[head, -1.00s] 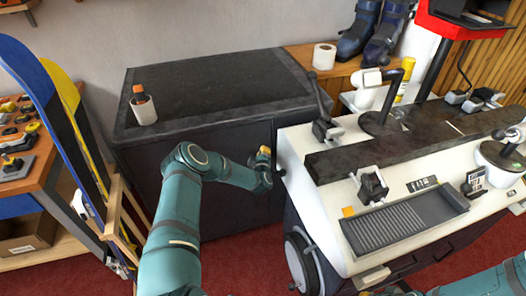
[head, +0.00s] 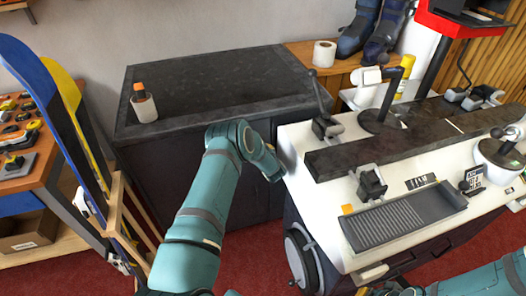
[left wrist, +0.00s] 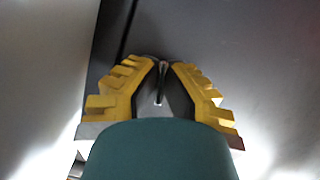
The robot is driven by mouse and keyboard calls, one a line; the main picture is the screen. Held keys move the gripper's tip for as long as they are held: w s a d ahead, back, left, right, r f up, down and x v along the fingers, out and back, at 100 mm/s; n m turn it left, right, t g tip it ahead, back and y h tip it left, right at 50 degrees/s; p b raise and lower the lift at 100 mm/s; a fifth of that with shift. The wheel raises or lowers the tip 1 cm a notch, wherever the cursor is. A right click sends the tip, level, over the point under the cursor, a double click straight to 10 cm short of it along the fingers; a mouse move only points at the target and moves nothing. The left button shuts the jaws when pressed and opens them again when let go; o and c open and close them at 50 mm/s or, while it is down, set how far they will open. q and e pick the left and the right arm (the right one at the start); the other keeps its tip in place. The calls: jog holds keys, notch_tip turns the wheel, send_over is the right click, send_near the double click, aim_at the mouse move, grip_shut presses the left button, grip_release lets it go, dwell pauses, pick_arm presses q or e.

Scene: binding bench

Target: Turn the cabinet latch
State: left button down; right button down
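The dark cabinet (head: 158,172) stands against the wall, its front facing me. My left arm reaches to the right side of that front, and its wrist hides the left gripper and the latch in the head view. In the left wrist view, the yellow-backed fingers of my left gripper (left wrist: 162,66) close in around a thin dark piece with a grey glint, which looks like the latch (left wrist: 160,84). The cabinet face (left wrist: 245,50) lies right behind, with a dark seam at left. My right gripper (head: 392,289) is cut off at the bottom edge; its fingers are unclear.
The white bench (head: 312,205) with clamps and a ribbed tray stands close to the right of my left wrist. A cup (head: 144,108) holding an orange-capped bottle sits on the cabinet. Skis (head: 50,105) and a wooden rack (head: 128,215) stand at left.

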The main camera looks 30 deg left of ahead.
pick_arm(q)
jog(key=shift+w+r+m, duration=0.1)
jog(key=shift+m, duration=0.3)
jog(key=shift+y, duration=0.3)
jog(key=c, duration=1.1)
grip_release()
jog(key=v, duration=1.2)
jog(key=shift+r, duration=0.2)
jog(key=shift+w+g, duration=0.1)
jog(key=shift+g, duration=0.2)
